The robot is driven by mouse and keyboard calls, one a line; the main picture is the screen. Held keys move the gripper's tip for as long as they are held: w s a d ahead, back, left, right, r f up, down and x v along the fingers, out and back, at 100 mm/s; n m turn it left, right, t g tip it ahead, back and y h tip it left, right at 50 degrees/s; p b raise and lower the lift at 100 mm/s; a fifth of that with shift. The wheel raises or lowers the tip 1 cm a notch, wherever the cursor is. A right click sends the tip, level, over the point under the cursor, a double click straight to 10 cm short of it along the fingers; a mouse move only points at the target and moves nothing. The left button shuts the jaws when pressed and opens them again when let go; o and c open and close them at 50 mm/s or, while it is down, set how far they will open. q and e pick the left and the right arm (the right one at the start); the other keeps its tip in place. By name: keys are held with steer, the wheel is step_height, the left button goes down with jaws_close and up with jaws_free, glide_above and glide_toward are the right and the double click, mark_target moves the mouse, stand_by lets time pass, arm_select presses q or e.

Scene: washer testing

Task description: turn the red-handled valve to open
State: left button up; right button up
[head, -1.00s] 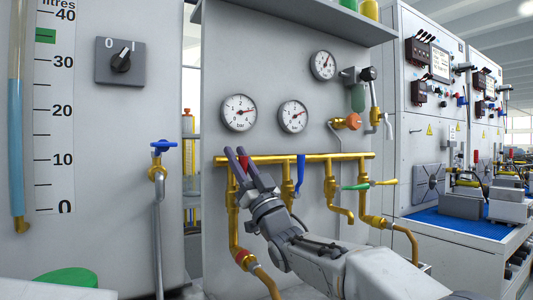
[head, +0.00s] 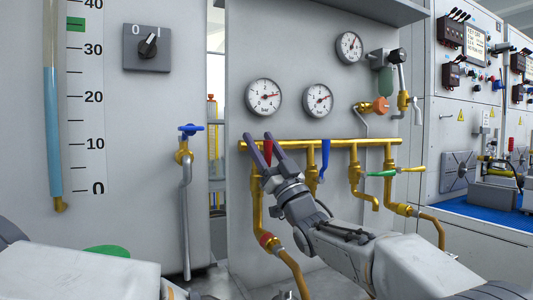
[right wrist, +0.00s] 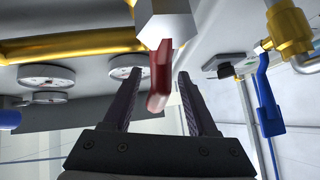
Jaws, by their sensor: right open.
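The red valve handle (head: 267,150) hangs below the horizontal brass pipe, at the top of the left branch. My right gripper (head: 257,136) is there, with one dark finger on each side of the handle. In the right wrist view the red handle (right wrist: 160,72) shows below a pale metal block, between the two spread fingers of my right gripper (right wrist: 155,78). Gaps show on both sides of it; the jaws are open. The valve body is partly hidden by my gripper in the head view. My left gripper is not in view.
A blue handle (head: 324,160) and a green handle (head: 381,173) sit on branches to the right along the brass pipe (head: 345,142). Dial gauges (head: 263,97) are above. A blue-handled tap (head: 190,130) is to the left. My left arm shows at lower left.

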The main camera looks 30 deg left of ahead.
mark_target(270, 158)
steer(key=b+v, duration=0.2)
steer(key=v, duration=0.6)
steer(key=shift+s+d+f, duration=0.1)
steer(key=shift+d+f, duration=0.15)
steer(key=shift+f, duration=0.1)
steer(key=shift+s+d+f, duration=0.3)
steer(key=shift+d+f, duration=0.2)
